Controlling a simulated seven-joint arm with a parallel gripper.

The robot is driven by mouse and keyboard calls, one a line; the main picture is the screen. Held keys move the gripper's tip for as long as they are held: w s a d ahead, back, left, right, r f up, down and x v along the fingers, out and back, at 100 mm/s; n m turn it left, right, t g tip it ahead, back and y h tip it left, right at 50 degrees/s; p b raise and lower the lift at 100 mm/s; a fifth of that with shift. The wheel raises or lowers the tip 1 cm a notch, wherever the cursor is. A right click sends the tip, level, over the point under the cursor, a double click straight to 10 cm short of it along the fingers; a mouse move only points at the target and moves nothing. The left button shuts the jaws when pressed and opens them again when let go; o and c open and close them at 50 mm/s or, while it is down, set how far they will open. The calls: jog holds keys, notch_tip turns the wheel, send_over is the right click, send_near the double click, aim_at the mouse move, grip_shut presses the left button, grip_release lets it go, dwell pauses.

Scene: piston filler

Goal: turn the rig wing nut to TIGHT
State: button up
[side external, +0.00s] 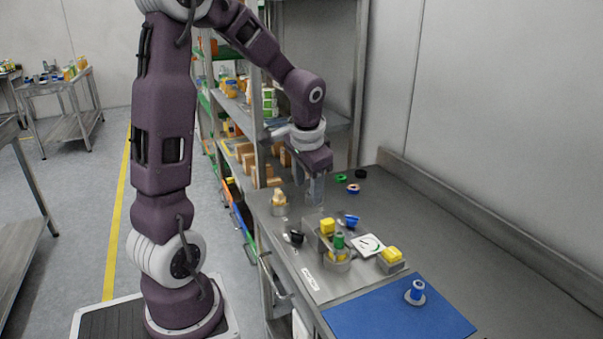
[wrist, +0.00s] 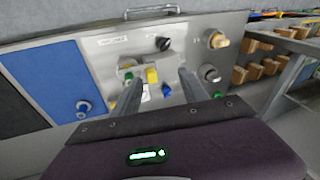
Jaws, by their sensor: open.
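My gripper (side external: 316,190) is open and empty above the far end of the rig's steel plate (side external: 318,283). In the wrist view the two fingers of my gripper (wrist: 161,76) stand apart, with rig parts seen between them. I cannot tell for sure which part is the wing nut. A small blue knob-like part (side external: 351,220) is on the plate; it also shows between the fingers in the wrist view (wrist: 167,90). A black knob (side external: 296,238) sits at the plate's left edge. A white card with a green arc (side external: 370,245) lies near a yellow block (side external: 391,255). No TIGHT mark is readable.
A green-topped part (side external: 338,241) and a yellow block (side external: 327,226) stand mid-plate. A tan knob (side external: 279,198) is at the far left. A blue mat (side external: 385,318) holds a blue piece (side external: 416,289). Small rings (side external: 353,188) lie behind. The table's right side is clear.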

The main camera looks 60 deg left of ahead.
jog(key=s+d+r+t+y, duration=0.1)
jog(key=s+d+r+t, duration=0.2)
jog(key=s+d+r, duration=0.2)
notch_tip(320, 180, up, 2)
jog(key=shift+d+r+n+t, duration=0.25)
jog(key=shift+d+n+t, duration=0.05)
jog(key=shift+d, duration=0.9)
jog(key=s+d+m+h, duration=0.2)
jog(key=s+d+h, duration=0.2)
jog(key=s+d, duration=0.6)
jog(key=d, duration=0.2)
jog(key=shift+d+r, duration=0.3)
jog(key=shift+r, duration=0.05)
